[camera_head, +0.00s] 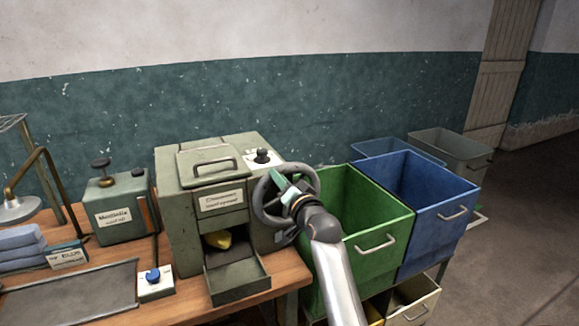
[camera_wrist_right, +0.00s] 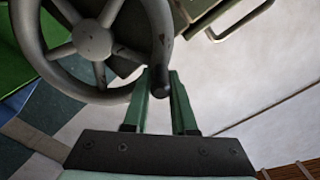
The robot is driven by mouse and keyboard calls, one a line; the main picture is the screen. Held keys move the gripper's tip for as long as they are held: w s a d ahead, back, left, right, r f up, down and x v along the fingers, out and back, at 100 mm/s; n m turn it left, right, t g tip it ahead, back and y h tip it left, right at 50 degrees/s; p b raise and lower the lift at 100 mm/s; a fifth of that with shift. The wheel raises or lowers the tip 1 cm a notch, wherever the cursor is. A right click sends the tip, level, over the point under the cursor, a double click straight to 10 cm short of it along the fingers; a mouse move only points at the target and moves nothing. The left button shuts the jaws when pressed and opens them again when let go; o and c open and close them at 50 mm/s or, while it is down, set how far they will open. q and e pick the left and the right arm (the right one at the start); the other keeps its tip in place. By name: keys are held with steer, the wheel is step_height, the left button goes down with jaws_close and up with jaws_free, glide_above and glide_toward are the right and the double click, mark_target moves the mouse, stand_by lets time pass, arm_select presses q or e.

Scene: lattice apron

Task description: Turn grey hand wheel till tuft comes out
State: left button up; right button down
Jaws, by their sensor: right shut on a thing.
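The grey hand wheel (camera_head: 260,210) sits on the right side of a grey-green machine (camera_head: 178,215); it fills the upper left of the right wrist view (camera_wrist_right: 93,40). My right gripper (camera_head: 291,190) reaches it from the front right. In the wrist view its green fingers (camera_wrist_right: 163,80) are closed at the wheel's dark handle, by the rim. A yellow tuft (camera_head: 219,240) shows in the dark opening low on the machine's front, above the pulled-out tray (camera_head: 238,283). Its rear part is hidden inside. My left gripper is out of view.
Open green (camera_head: 365,222) and blue (camera_head: 432,215) bins stand right of the machine, close to my right arm. A small green box (camera_head: 118,208), a switch box (camera_head: 155,284), a dark flat tray (camera_head: 70,295) and folded blue cloths (camera_head: 20,247) lie left on the wooden bench.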

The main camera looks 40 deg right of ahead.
steer(key=c, duration=0.7)
jaws_free()
steer(key=shift+f, duration=0.15)
steer(key=v, duration=0.8)
steer(key=s+a+f+n+g+y, duration=0.25)
steer(key=a+f+n, duration=0.2)
steer(key=f, duration=0.55)
steer(key=s+a+f+n+g+y, duration=0.1)
steer(key=s+a+f+n, duration=0.3)
steer(key=f, duration=0.5)
steer(key=s+a+f+n+g+y, duration=0.1)
steer(key=s+a+f, duration=0.3)
steer(key=s+f, duration=0.1)
steer(key=s+a+f+n+g+y, duration=0.1)
steer(key=s+a+f+n+g, duration=0.1)
steer(key=s+a+f, duration=0.3)
steer(key=s+a+f+n+g+y, duration=0.1)
steer(key=s+a+f+n, duration=0.1)
steer(key=s+a+f, duration=0.2)
steer(key=shift+s+a+f+n+g, duration=0.1)
steer(key=shift+s+f+n+g, duration=0.1)
steer(key=shift+s+f, duration=0.7)
steer(key=shift+s+a+f+n+g, duration=0.1)
steer(key=shift+s+f+g, duration=0.05)
steer(key=shift+s+f, duration=0.7)
